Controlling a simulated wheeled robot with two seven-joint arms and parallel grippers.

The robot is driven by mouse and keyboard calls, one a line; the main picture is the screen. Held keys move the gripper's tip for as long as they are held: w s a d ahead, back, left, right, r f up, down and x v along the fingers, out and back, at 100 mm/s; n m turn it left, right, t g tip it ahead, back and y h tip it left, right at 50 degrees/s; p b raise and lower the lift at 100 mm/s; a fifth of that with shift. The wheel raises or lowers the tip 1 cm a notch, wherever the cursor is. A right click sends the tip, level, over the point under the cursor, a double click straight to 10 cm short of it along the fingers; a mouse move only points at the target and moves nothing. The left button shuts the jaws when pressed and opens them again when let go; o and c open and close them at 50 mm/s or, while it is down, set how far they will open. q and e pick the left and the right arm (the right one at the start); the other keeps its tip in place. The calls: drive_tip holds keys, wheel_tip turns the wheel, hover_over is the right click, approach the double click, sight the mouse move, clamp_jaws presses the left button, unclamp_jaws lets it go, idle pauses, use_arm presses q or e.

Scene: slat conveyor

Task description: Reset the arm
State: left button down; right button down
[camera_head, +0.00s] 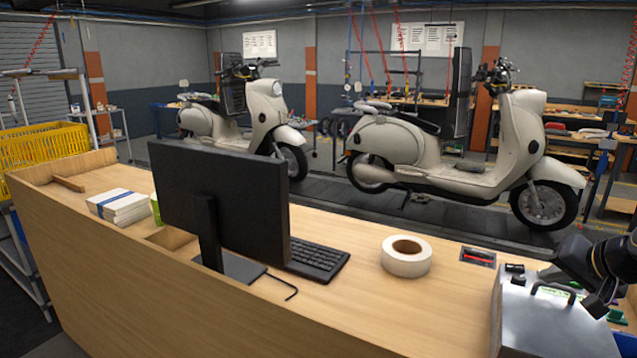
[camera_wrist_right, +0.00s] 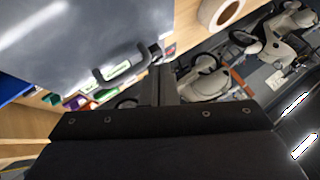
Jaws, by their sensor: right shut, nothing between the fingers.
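My right gripper (camera_head: 597,305) is at the right edge of the head view, dark and shut, with nothing visible between its fingers. It is over the right part of a metal case (camera_head: 535,328) with a dark handle (camera_head: 553,291). In the right wrist view, my shut fingers (camera_wrist_right: 160,84) point past the case (camera_wrist_right: 75,40) and its handle (camera_wrist_right: 122,68). I cannot tell whether the fingers touch the case. My left gripper is not in view.
A wooden desk (camera_head: 350,325) holds a monitor (camera_head: 225,200), a keyboard (camera_head: 315,258), a tape roll (camera_head: 406,256) and a paper stack (camera_head: 118,205). Small green parts lie beside the case. Two cream scooters (camera_head: 420,150) stand on the conveyor behind. A yellow crate (camera_head: 45,147) is at left.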

drive_tip(key=shift+s+a+r, duration=0.1)
drive_tip(key=shift+s+a, duration=0.75)
drive_tip(key=shift+a, duration=0.15)
drive_tip(key=shift+s+a+f, duration=0.1)
drive_tip(key=shift+a+f, duration=0.15)
drive_tip(key=s+a+f+n, duration=0.1)
drive_tip(key=s+a, duration=0.3)
drive_tip(key=s+a+f+n+g+y, duration=0.1)
drive_tip(key=s+a+f, duration=0.1)
drive_tip(key=s+a, duration=0.2)
drive_tip(key=s+a+f+n, duration=0.1)
drive_tip(key=s+a, duration=0.3)
drive_tip(key=shift+s+a+f+n+g+y, duration=0.15)
drive_tip(key=shift+s+f+n+g+y, duration=0.15)
drive_tip(key=shift+g+y, duration=0.1)
drive_tip(key=s+a+f+n+g, duration=0.1)
drive_tip(key=s+a+f+n, duration=0.1)
drive_tip(key=s+a+f, duration=0.6)
drive_tip(key=s+f, duration=0.2)
drive_tip(key=s, duration=0.2)
drive_tip(key=shift+s+g+y, duration=0.15)
drive_tip(key=shift+g+y, duration=0.15)
drive_tip(key=shift+y, duration=0.1)
